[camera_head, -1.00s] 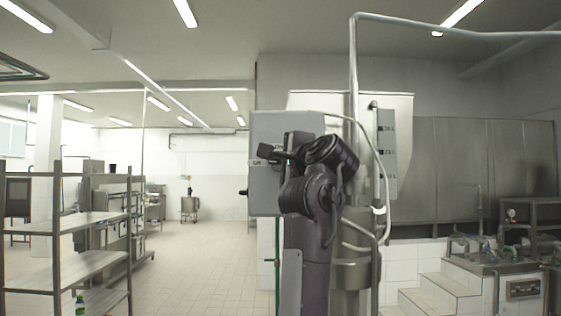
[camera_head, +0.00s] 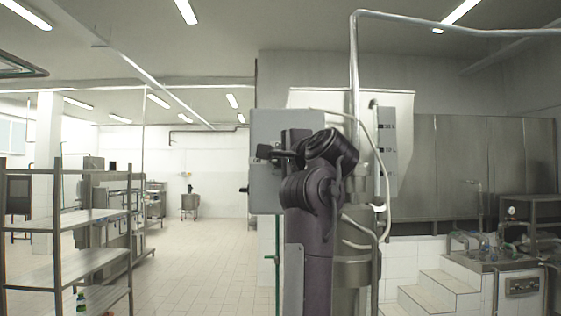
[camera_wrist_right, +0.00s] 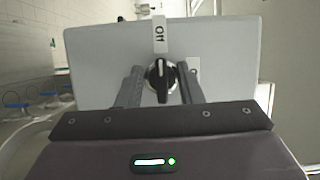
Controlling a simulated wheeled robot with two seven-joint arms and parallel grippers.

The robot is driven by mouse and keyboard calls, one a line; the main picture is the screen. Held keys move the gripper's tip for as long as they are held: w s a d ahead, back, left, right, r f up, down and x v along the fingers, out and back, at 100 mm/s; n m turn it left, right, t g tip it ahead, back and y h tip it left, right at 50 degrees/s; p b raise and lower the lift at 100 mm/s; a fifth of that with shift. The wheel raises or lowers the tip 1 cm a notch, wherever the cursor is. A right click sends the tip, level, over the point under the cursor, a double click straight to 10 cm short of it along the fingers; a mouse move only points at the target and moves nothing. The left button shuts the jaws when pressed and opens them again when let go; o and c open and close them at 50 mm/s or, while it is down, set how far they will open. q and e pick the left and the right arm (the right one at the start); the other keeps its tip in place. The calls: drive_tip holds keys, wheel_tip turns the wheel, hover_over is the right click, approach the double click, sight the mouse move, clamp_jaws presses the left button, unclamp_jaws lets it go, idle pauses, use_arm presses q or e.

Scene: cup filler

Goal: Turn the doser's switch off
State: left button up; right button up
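The doser's control box is a grey box (camera_head: 262,190) in the head view, partly hidden by my right arm. In the right wrist view its face (camera_wrist_right: 100,75) fills the upper middle. A black round switch (camera_wrist_right: 160,80) with a light pointer mark sits low on that face, the mark toward the top of the picture. A white label (camera_wrist_right: 159,35) with dark lettering lies above it. My right gripper (camera_wrist_right: 160,70) has one finger on each side of the switch, with gaps visible. It also shows before the box in the head view (camera_head: 264,153). My left gripper is out of view.
A steel vessel and pipes (camera_head: 354,90) stand right of the box. A metal shelf rack (camera_head: 90,217) stands at the left, and white steps (camera_head: 440,290) at the right. The tiled floor (camera_head: 200,260) is open at left centre.

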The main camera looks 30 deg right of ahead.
drive_tip(key=shift+s, duration=0.1)
drive_tip(key=s+a+b, duration=0.1)
drive_tip(key=s+b, duration=0.3)
drive_tip(key=s, duration=0.3)
drive_tip(key=shift+s+a, duration=0.15)
drive_tip(key=shift+s, duration=0.15)
idle(0.3)
